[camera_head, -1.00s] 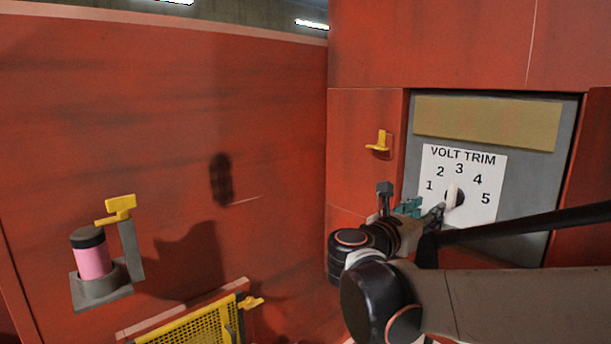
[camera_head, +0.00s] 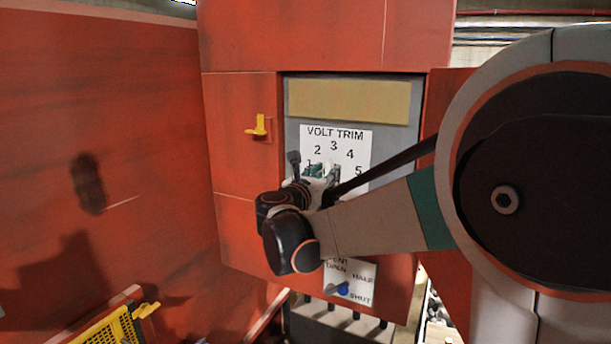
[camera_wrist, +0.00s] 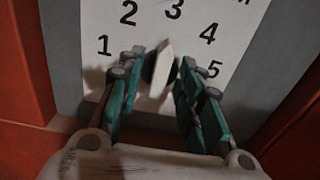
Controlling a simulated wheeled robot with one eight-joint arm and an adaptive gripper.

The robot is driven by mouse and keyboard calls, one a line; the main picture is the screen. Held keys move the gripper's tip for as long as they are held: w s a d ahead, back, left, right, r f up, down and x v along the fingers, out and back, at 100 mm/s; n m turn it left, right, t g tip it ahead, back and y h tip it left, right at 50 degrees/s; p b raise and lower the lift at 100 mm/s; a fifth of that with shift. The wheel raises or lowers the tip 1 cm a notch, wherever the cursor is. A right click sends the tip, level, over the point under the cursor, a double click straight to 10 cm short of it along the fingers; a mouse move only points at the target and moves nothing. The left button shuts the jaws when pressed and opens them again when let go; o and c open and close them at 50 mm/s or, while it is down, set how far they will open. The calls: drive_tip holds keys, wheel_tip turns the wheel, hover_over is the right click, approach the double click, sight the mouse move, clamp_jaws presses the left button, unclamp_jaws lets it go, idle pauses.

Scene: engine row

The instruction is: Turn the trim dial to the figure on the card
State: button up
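The trim dial is a white pointer knob, seen in the wrist view (camera_wrist: 160,66) on the white VOLT TRIM plate (camera_head: 352,138) with figures 1 to 5. Its narrow tip points up, roughly toward the 3. My gripper (camera_head: 322,172) is at the plate and mostly hides the dial in the head view. In the wrist view my gripper (camera_wrist: 162,62) is open, with one teal finger on each side of the knob. I see no card bearing a chosen figure.
A blank tan strip (camera_head: 348,102) is above the plate. A yellow hook (camera_head: 257,127) is on the red panel to the left. Below my arm is another plate with a blue knob (camera_head: 343,289), marked HALF and SHUT. A yellow mesh guard (camera_head: 105,330) is at lower left.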

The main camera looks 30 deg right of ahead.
drive_tip(key=shift+c, duration=0.3)
clamp_jaws()
drive_tip(key=shift+m, duration=0.3)
drive_tip(key=shift+s+d+f+m+b, duration=0.1)
drive_tip(key=shift+m+b, duration=0.6)
drive_tip(key=shift+m, duration=1.05)
drive_tip(key=shift+s+d+m+b, duration=0.1)
drive_tip(key=shift+m+b, duration=0.55)
drive_tip(key=shift+m, duration=1.1)
drive_tip(key=shift+o, duration=0.3)
unclamp_jaws()
drive_tip(key=shift+a, duration=0.1)
